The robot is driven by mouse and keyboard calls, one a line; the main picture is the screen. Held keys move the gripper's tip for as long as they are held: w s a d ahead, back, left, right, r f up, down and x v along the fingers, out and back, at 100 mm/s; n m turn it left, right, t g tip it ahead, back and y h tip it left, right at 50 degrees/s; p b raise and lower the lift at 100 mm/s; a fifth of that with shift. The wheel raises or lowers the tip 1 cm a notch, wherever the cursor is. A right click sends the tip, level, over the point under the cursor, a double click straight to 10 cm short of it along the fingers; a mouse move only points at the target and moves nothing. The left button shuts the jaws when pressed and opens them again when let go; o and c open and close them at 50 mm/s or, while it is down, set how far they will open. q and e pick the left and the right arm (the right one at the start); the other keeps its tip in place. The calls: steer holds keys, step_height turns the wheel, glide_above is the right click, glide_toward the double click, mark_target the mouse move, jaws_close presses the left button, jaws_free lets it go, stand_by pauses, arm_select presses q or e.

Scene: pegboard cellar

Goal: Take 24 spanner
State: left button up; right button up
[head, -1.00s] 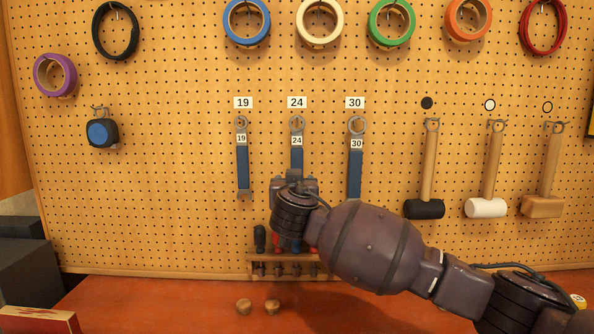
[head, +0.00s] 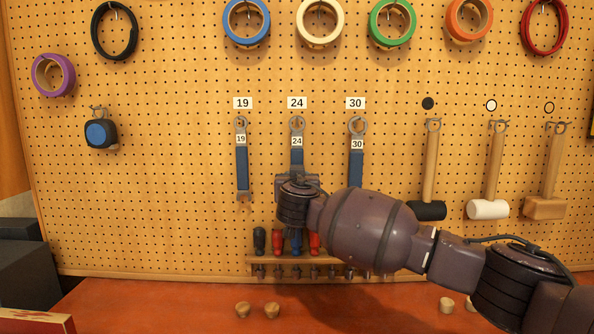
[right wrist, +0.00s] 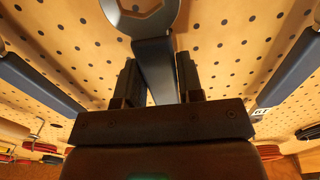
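The 24 spanner (head: 297,159) hangs upright on the pegboard under the 24 label, ring end up, with a blue handle and a 24 tag. My right gripper (head: 297,181) is at its lower handle and hides the lower end. In the right wrist view the spanner's grey ring and dark handle (right wrist: 153,62) fill the top middle. The fingers of my right gripper (right wrist: 158,78) stand on either side of the handle, apart, with a gap showing on the left side. The left gripper is not in view.
The 19 spanner (head: 242,168) hangs to the left and the 30 spanner (head: 356,165) to the right. A screwdriver rack (head: 262,260) sits below. Mallets (head: 428,210) hang further right. Wooden knobs (head: 272,310) lie on the red bench (head: 180,305).

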steer(key=c, duration=0.6)
steer(key=shift+o, duration=0.2)
steer(key=shift+r, duration=0.15)
steer(key=s+r+p, duration=0.1)
steer(key=s+p, duration=0.1)
steer(key=s, duration=1.6)
steer(key=shift+r, duration=0.15)
steer(key=o, duration=0.5)
jaws_close()
